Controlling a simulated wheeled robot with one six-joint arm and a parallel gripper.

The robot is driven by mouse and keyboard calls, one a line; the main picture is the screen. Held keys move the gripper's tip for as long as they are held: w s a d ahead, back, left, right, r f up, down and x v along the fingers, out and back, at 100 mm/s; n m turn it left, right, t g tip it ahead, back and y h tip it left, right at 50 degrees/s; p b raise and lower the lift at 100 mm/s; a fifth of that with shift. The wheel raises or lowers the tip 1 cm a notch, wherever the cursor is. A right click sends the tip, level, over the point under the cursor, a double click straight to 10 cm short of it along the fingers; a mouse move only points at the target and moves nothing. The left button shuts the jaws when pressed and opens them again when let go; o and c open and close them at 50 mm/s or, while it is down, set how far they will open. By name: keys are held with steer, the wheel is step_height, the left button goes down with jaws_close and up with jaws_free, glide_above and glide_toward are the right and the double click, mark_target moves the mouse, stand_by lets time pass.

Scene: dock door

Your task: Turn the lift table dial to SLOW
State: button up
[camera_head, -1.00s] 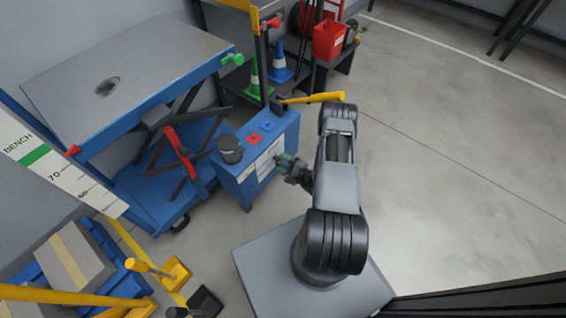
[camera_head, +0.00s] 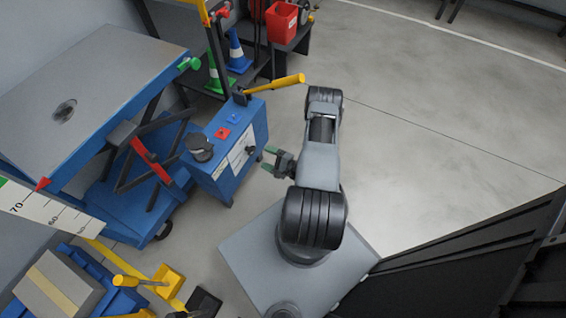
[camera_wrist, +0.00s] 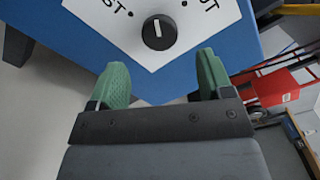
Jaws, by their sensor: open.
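The round black dial (camera_wrist: 159,32) with a white pointer mark shows in the wrist view on a white plate (camera_wrist: 185,42) fixed to a blue cabinet. Its pointer aims roughly toward the picture's top. Cut-off lettering ending in "ST" is left of the dial and "UT" is right; no SLOW label shows. My gripper (camera_wrist: 160,82) is open and empty, its green fingers apart below the dial in the picture, not touching it. In the head view my gripper (camera_head: 270,160) is just right of the blue cabinet (camera_head: 213,180), apart from its plate.
The blue lift table (camera_head: 120,60) stands left of the cabinet. A yellow lever (camera_head: 275,85), red and blue buttons and a dark round knob (camera_head: 199,145) are on the cabinet top. Cones and a red bin (camera_head: 281,22) stand behind. Open floor lies right.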

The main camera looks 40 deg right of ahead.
steer(key=p+v, duration=0.1)
steer(key=v, duration=0.6)
steer(key=shift+s+d, duration=0.2)
steer(key=shift+s, duration=0.15)
steer(key=w+a+r+n+g+y+p, duration=0.1)
steer(key=a+r+n+g+y+p, duration=0.25)
steer(key=r, duration=0.85)
steer(key=w+a+r+n+g+p, duration=0.25)
steer(key=r+n+g+p, duration=0.35)
steer(key=r, duration=0.5)
steer(key=w+a+r+n+g+y+p, duration=0.1)
steer(key=a+r+n+g+p, duration=0.4)
steer(key=r, duration=0.7)
steer(key=s+a+r+n+h+p, duration=0.1)
steer(key=r+h+p, duration=0.3)
steer(key=r, duration=0.6)
steer(key=s+a+r+n+t+h+p, duration=0.1)
steer(key=s+a+r+n+h+p, duration=0.1)
steer(key=r, duration=0.9)
steer(key=s+a+r+n+h+p, duration=0.1)
steer(key=s+r+h+p, duration=0.3)
steer(key=r, duration=0.7)
steer(key=shift+a+r+n+t+h+p, duration=0.35)
steer(key=shift+h+p, duration=0.7)
steer(key=shift+p, duration=0.7)
steer(key=shift+s+f, duration=0.1)
